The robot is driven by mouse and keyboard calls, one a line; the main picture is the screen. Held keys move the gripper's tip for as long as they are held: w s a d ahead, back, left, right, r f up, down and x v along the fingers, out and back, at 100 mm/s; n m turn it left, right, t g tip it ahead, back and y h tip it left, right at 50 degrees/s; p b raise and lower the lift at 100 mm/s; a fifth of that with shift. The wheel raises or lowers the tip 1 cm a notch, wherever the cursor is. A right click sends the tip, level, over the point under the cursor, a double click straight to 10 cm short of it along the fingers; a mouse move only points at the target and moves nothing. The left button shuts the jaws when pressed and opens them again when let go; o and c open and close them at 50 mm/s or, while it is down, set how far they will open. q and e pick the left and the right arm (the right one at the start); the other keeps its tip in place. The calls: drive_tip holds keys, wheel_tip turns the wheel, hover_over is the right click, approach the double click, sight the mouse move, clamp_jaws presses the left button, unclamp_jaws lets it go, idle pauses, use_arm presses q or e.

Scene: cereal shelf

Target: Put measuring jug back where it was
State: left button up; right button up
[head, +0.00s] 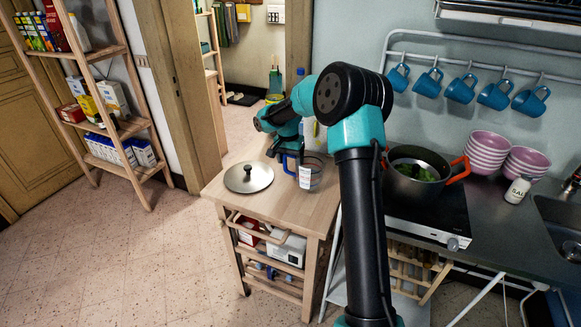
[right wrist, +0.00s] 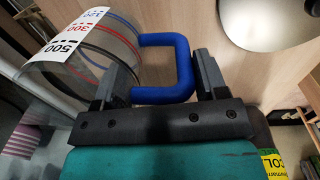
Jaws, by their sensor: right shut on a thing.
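The measuring jug (head: 314,172) is clear, with a blue handle and a white scale label. It is at the right part of the wooden trolley top (head: 240,208); I cannot tell whether it touches the wood. My right gripper (head: 288,158) is at its left side, shut on the blue handle. In the right wrist view the jug (right wrist: 95,55) shows its label with 300 and 500 marks, and the handle (right wrist: 184,68) lies between the fingers of my right gripper (right wrist: 165,85). My left gripper is not in view.
A metal lid (head: 248,180) lies left of the jug. A dark pot (head: 416,178) with green contents stands on the hob (head: 432,218) to the right. Pink bowls (head: 487,152) and a salt shaker (head: 517,190) stand beyond it. The trolley's front left top is clear.

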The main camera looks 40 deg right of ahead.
drive_tip(key=shift+w, duration=0.1)
drive_tip(key=shift+w+d+f, duration=0.15)
drive_tip(key=shift+d+f, duration=0.05)
drive_tip(key=shift+d, duration=0.05)
drive_tip(key=shift+f, duration=1.6)
drive_tip(key=shift+f, duration=0.15)
drive_tip(key=o, duration=1.2)
drive_tip(key=r, duration=1.2)
drive_tip(key=shift+w+a+r, duration=0.15)
drive_tip(key=shift+w+a, duration=0.1)
drive_tip(key=shift+w, duration=0.1)
